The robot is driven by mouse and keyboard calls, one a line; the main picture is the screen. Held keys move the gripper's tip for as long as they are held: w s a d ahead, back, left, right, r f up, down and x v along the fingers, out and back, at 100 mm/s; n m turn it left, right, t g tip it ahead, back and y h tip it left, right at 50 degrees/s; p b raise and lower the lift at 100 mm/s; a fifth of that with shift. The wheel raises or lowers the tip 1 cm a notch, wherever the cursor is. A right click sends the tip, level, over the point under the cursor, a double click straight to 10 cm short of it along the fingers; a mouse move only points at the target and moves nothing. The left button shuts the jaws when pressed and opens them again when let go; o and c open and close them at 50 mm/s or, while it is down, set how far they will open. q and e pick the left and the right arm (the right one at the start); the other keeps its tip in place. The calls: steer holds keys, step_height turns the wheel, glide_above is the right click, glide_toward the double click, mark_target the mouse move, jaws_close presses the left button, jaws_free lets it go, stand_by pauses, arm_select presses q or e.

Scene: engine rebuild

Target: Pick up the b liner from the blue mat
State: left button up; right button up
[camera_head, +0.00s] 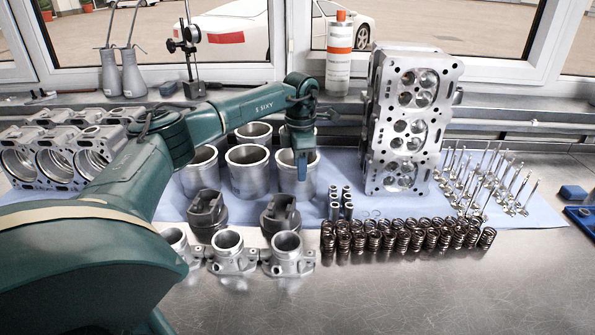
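Several silver cylinder liners stand upright on the blue mat (350,166). One liner is at the front left (201,176), one in the front middle (247,178), one at the front right (288,180), and another behind (252,130). No letter is readable on them, so I cannot tell which is the b liner. My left gripper (301,168) points down at the front right liner, overlapping its rim in the picture. A finger shows before the liner's opening and upper wall. I cannot tell whether the fingers touch or grip it. My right gripper is not in view.
A tall cylinder head (405,130) stands right of the liners. Two dark pistons (281,214) are in front, with metal housings (289,256) nearer. Valve springs (400,236) and valves (490,185) are at right. An engine block (60,155) is at left. The front right bench is clear.

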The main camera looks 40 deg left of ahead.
arm_select(q)
steer(key=shift+d+f, duration=0.1)
steer(key=shift+f, duration=1.35)
steer(key=shift+c, duration=0.3)
jaws_close()
steer(key=shift+w+r, duration=0.1)
